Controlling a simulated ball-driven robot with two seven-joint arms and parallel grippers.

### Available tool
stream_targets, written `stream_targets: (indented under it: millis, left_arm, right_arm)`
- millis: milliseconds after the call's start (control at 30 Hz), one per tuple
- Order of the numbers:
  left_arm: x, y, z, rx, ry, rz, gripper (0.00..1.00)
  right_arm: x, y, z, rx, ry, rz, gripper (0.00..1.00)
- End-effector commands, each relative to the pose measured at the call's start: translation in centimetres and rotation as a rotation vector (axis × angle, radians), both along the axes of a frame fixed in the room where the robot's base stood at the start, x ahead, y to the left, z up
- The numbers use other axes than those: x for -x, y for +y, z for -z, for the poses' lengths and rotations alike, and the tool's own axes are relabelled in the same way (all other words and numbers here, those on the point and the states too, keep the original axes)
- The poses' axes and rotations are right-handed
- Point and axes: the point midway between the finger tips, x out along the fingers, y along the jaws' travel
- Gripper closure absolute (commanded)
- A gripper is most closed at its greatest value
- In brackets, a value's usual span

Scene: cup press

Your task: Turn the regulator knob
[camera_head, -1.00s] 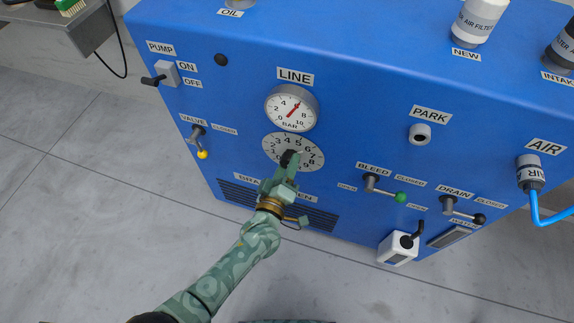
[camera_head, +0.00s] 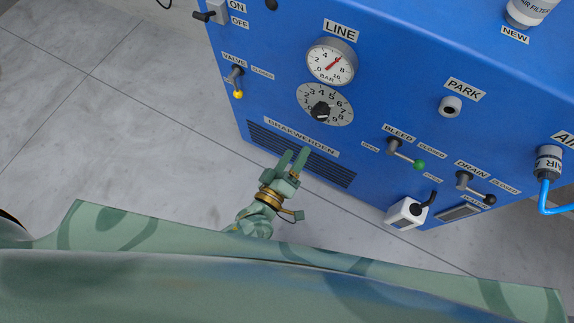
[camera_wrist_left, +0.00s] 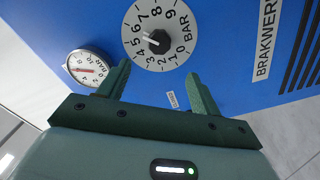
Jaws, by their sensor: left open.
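The regulator knob (camera_head: 320,111) is black with a white pointer mark. It sits in the middle of a pale numbered dial (camera_head: 340,99) on the front of the blue machine, below the LINE gauge (camera_head: 331,62). The knob also shows in the left wrist view (camera_wrist_left: 157,41), beyond the fingertips, with its mark near the 5. My left gripper (camera_head: 295,158) is open and empty, below the dial and apart from the knob. Its two fingers also show in the left wrist view (camera_wrist_left: 157,82). My right gripper is not in view.
The yellow-tipped valve lever (camera_head: 238,83) is left of the dial. The green-tipped bleed lever (camera_head: 406,154) and the drain lever (camera_head: 475,189) are to the right. A white box with a black lever (camera_head: 406,213) is at the lower right. Vent slots (camera_head: 318,169) lie under the BRAKWERDEN label.

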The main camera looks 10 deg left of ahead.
Motion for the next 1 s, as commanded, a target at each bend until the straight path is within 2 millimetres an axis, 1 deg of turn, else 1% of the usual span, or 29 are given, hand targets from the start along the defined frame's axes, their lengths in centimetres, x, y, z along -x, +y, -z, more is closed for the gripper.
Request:
stream_targets:
  millis: [33,100,200,300,1000]
  left_arm:
    - [0.9,0.3,-0.2,-0.001,0.000,0.001,0.35]
    - [1.9,0.6,-0.1,-0.001,0.001,0.002,0.35]
    - [2.8,0.9,0.0,0.000,-0.001,0.001,0.35]
    - [3.2,1.0,0.0,0.000,0.001,0.001,0.35]
    - [3.2,1.0,0.1,0.000,0.001,0.001,0.35]
  right_arm:
    - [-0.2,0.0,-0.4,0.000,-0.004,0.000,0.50]
    - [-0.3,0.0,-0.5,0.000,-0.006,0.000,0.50]
    - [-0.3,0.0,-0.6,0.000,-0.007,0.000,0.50]
    - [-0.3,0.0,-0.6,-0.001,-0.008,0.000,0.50]
    - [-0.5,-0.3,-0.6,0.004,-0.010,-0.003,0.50]
